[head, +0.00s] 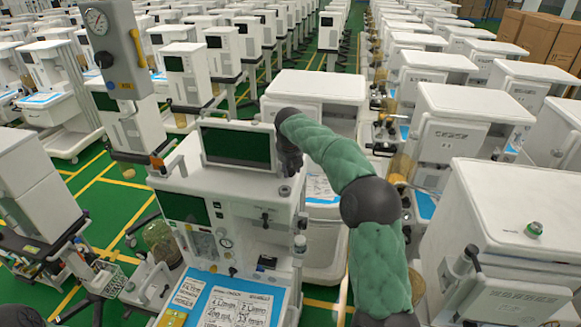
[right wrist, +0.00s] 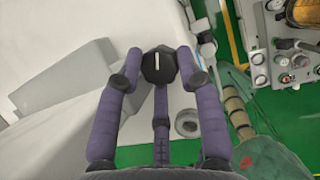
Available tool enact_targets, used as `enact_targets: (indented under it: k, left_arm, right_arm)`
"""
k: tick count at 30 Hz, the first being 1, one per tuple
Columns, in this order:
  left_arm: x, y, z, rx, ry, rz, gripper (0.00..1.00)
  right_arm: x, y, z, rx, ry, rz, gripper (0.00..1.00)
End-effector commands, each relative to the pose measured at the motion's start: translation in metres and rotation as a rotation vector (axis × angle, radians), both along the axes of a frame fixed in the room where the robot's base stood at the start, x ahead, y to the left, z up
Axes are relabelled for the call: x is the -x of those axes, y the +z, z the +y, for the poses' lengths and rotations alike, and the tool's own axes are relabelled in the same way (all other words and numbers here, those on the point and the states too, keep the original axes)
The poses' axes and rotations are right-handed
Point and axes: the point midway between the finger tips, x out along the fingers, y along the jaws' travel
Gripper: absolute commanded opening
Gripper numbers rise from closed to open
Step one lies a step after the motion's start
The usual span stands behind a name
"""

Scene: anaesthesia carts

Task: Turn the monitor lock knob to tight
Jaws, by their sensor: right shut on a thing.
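The monitor (head: 237,144), with a dark green screen, stands on top of the white anaesthesia cart (head: 250,185) in the middle of the head view. The lock knob (right wrist: 158,66) is black and many-sided with a white line, which runs nearly up and down in the right wrist view. My right gripper (head: 289,160) is at the monitor's right side and hides the knob in the head view. In the right wrist view its purple fingers (right wrist: 160,62) are closed around the knob. My left gripper is not in view.
A blue tray with printed cards (head: 238,304) is on the cart's front. More white carts (head: 520,220) stand close at the right, with green floor between rows.

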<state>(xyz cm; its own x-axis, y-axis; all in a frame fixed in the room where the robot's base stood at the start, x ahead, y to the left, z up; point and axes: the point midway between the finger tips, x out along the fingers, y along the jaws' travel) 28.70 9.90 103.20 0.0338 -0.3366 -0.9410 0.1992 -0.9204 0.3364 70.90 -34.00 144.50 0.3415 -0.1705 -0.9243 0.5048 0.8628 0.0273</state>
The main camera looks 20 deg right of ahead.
Motion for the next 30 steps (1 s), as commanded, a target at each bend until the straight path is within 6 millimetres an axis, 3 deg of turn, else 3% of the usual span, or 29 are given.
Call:
enact_targets:
  k: [7,18,19,20,21,30]
  left_arm:
    - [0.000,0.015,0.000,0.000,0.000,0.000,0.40]
    - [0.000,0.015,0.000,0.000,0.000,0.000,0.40]
    - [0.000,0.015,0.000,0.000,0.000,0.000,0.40]
    - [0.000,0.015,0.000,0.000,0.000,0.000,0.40]
    - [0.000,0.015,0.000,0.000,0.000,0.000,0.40]
    - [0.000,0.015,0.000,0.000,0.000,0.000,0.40]
  right_arm:
    - [-0.001,0.004,-0.001,0.004,-0.108,-0.002,0.04]
    - [-0.001,0.003,-0.002,0.004,-0.133,-0.006,0.04]
    - [-0.001,0.003,-0.002,0.004,-0.133,-0.006,0.45]
    - [-0.001,0.003,-0.002,0.004,-0.133,-0.006,0.54]
    - [-0.001,0.003,-0.002,0.003,-0.133,-0.007,0.58]
    - [-0.001,0.002,-0.001,0.002,-0.131,-0.003,0.58]
